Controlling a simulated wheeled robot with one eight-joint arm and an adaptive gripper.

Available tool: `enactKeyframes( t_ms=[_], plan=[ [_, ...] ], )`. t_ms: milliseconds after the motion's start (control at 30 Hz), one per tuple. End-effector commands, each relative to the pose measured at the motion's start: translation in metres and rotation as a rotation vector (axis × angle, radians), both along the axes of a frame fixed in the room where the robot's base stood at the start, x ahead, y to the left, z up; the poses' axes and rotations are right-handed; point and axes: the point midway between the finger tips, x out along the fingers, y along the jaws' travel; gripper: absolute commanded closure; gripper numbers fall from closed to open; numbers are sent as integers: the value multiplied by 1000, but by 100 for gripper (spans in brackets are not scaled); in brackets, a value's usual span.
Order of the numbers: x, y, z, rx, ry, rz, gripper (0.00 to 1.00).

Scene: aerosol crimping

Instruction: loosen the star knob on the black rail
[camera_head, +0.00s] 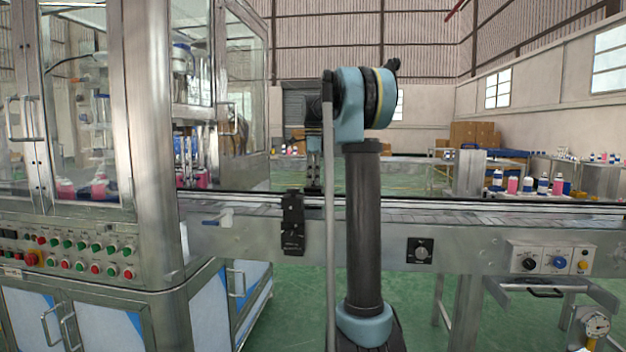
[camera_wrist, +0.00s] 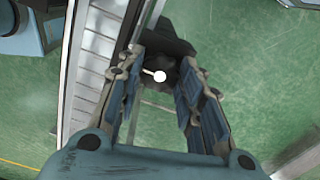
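A black bracket or rail (camera_head: 293,205) is fixed upright on the front side of the conveyor, with a dark rounded knob (camera_head: 291,240) low on it. The knob's star shape is too small to make out. My gripper (camera_head: 313,180) points down above the conveyor edge, just right of the bracket's top. In the wrist view my gripper (camera_wrist: 162,60) is open, its two fingers apart. A dark part (camera_wrist: 178,48) shows beyond and between the fingertips, with a pale ball (camera_wrist: 160,76) on a thin stem. I cannot tell whether either finger touches it.
The conveyor (camera_head: 450,212) runs across the view. A glass-walled machine (camera_head: 70,120) stands at left. A small dial plate (camera_head: 420,251) and a control box (camera_head: 552,258) sit on the conveyor front, right of my arm. Green floor below is open.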

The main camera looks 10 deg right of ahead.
Motion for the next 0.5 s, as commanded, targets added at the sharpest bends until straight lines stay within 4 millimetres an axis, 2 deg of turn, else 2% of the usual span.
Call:
enactKeyframes(
  t_ms=[267, 500],
  plan=[
    [1, 0, 0, 0, -2, 9, 90],
    [1, 0, 0, 0, -3, 88, 90]
  ],
)
